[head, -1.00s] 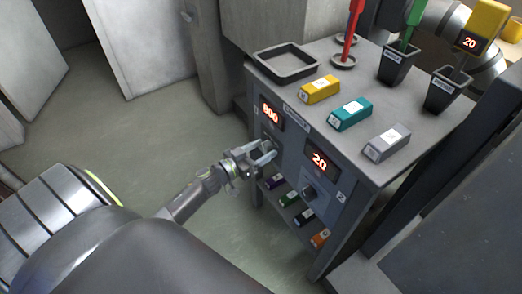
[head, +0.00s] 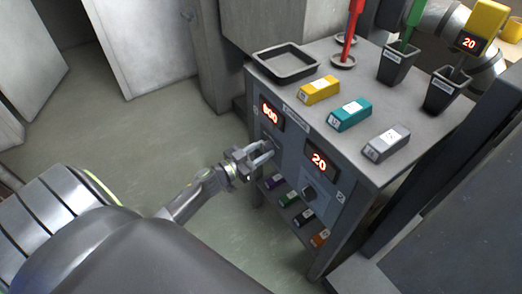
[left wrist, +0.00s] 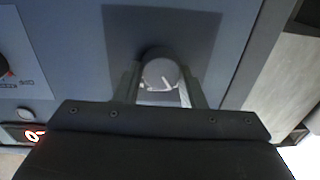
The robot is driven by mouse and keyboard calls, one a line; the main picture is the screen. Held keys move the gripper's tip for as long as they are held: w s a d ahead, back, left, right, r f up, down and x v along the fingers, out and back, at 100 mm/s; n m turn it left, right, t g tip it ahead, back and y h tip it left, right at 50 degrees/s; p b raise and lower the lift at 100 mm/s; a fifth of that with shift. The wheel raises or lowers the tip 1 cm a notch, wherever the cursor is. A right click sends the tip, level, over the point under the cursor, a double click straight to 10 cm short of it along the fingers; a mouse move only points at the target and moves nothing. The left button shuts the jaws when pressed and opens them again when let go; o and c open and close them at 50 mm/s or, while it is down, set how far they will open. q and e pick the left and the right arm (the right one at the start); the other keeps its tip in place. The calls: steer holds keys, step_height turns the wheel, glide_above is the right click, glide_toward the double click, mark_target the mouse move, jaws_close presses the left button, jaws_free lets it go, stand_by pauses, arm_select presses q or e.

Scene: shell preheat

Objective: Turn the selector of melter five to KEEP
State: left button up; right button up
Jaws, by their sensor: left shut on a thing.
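My left gripper (head: 267,150) is at the front panel of the grey cabinet, below the left display (head: 271,113), which shows three red digits. In the left wrist view its fingers (left wrist: 160,92) are shut on a round grey selector knob (left wrist: 160,72) with a white pointer mark. The knob sits on a darker square plate (left wrist: 200,30). In the head view the gripper mostly hides this knob. I cannot read which melter number or setting is marked.
The cabinet top (head: 345,165) holds a black tray (head: 286,77), yellow (head: 319,90), teal (head: 350,114) and grey (head: 386,142) blocks, and dark cups with coloured tools. A lower shelf holds several small coloured blocks. The floor (head: 150,135) left of the cabinet is open.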

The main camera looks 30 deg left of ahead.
arm_select(q)
steer(key=m, duration=0.2)
steer(key=shift+m, duration=1.5)
steer(key=shift+m+b, duration=0.35)
steer(key=shift+m, duration=0.45)
arm_select(e)
steer(key=shift+w+r, duration=0.1)
steer(key=shift+r, duration=0.25)
arm_select(q)
steer(key=o, duration=0.8)
steer(key=shift+o, duration=0.9)
arm_select(e)
steer(key=shift+w+a, duration=0.15)
arm_select(q)
steer(key=shift+s, duration=0.1)
